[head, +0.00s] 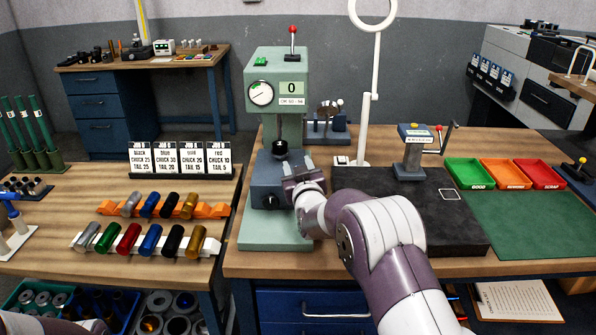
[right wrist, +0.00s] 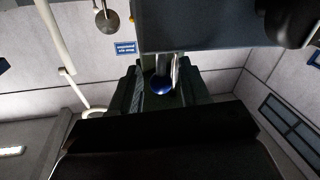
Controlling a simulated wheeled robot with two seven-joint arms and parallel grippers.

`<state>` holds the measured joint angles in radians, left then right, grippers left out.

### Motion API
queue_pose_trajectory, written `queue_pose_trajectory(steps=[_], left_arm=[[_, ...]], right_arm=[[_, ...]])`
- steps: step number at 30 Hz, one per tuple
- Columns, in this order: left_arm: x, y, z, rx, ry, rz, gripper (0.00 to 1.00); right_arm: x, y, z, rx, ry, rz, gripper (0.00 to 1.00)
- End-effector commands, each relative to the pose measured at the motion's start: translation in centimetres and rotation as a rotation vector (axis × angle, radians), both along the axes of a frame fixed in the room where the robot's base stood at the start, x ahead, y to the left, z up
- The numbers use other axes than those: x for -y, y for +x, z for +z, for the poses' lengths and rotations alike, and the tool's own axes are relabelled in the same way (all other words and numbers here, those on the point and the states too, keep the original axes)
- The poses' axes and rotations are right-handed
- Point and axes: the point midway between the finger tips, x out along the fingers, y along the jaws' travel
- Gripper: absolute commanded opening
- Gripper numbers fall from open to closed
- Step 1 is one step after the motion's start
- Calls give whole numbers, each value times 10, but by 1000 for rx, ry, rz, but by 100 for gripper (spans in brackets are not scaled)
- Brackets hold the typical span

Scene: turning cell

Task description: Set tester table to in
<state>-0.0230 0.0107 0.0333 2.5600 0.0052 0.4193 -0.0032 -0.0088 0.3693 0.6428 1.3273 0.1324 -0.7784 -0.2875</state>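The tester (head: 276,75) is a pale green press with a dial, a display reading 0 and a red-knobbed lever on top. Its table, a dark blue-grey block (head: 266,186) with a black knob on its front, sits low on the green base. A black round part (head: 281,147) hangs above it. My right gripper (head: 298,167) is at the block's right side, fingertips apart, with no object seen held. Contact with the block is unclear. The right wrist view is dark, with a blue ball-shaped part (right wrist: 161,85) ahead. My left gripper is out of view.
A dark slab (head: 400,210) with a small stand (head: 413,150) lies right of the tester, partly behind my right arm. Green, orange and red trays (head: 469,173) are farther right. A white ring lamp (head: 373,80) stands behind. Coloured cylinders (head: 150,238) lie on the left bench.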

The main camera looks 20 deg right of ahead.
Motion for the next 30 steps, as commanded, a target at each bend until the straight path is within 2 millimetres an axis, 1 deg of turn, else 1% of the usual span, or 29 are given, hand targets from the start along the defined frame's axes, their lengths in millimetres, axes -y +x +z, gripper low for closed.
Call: queue_pose_trajectory(steps=[8,11,14,21,24,27,30], left_arm=[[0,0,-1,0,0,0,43],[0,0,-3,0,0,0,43],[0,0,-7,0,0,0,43],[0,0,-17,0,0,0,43],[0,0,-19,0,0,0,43],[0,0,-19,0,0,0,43],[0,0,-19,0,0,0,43]], right_arm=[[0,-2,-2,-4,0,0,45],[-1,-11,-3,-4,0,0,45],[-3,-31,-4,-4,0,0,45],[-8,-92,-4,-3,0,0,45],[-10,-110,-3,-3,0,1,45],[-11,-122,-3,-3,0,1,45],[-11,-126,-3,-3,0,0,45]])
